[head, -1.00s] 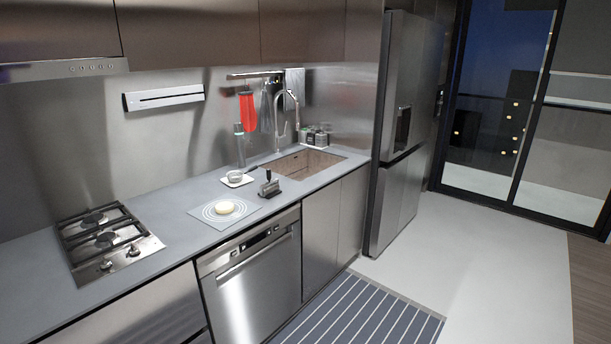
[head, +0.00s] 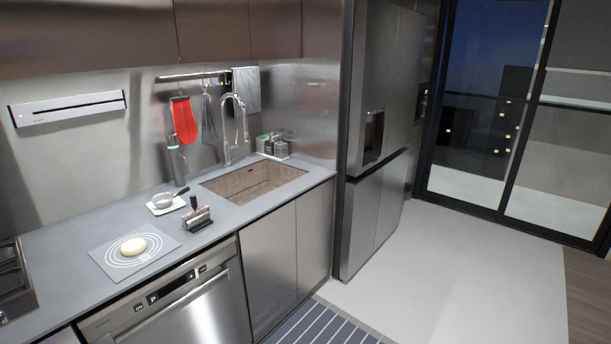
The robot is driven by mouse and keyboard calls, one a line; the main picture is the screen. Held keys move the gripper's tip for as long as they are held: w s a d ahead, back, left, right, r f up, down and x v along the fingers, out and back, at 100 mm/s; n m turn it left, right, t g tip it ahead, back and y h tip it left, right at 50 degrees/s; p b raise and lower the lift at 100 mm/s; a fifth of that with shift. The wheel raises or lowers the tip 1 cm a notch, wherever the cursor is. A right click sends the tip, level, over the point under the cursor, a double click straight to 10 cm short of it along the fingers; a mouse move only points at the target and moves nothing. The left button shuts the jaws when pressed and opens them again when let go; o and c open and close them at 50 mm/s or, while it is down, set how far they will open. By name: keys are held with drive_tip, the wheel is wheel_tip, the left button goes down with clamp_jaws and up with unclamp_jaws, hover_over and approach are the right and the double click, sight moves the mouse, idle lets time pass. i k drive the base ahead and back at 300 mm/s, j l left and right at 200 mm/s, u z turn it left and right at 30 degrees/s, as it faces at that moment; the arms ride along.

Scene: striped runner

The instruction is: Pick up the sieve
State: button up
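What looks like the sieve (head: 163,200), a small round pale bowl shape with a dark handle, rests on a small white board (head: 157,211) on the grey counter, left of the sink. Its mesh is too small to make out. A dark block-shaped holder (head: 197,219) with an upright handle stands just in front of it to the right. My gripper is not in view.
A pale round lump of dough (head: 133,245) lies on a grey mat (head: 108,263). A dark bottle (head: 177,165) stands behind the board. The sink (head: 253,181) is to the right, the stove (head: 12,280) at the left edge. Open floor (head: 450,275) lies right.

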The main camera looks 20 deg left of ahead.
sight(162, 200)
drive_tip(key=i+u, duration=0.25)
drive_tip(key=i, duration=0.3)
drive_tip(key=i+u, duration=0.3)
drive_tip(key=i, duration=0.3)
drive_tip(key=i+l+u, duration=0.25)
drive_tip(key=i, duration=0.3)
drive_tip(key=i+j+u, duration=0.1)
drive_tip(key=i+u, duration=0.7)
drive_tip(key=i+l+u, duration=0.4)
drive_tip(key=i, duration=0.15)
drive_tip(key=i+l+u, duration=0.25)
drive_tip(key=i+u, duration=0.15)
drive_tip(key=i+l, duration=0.1)
drive_tip(key=i, duration=0.2)
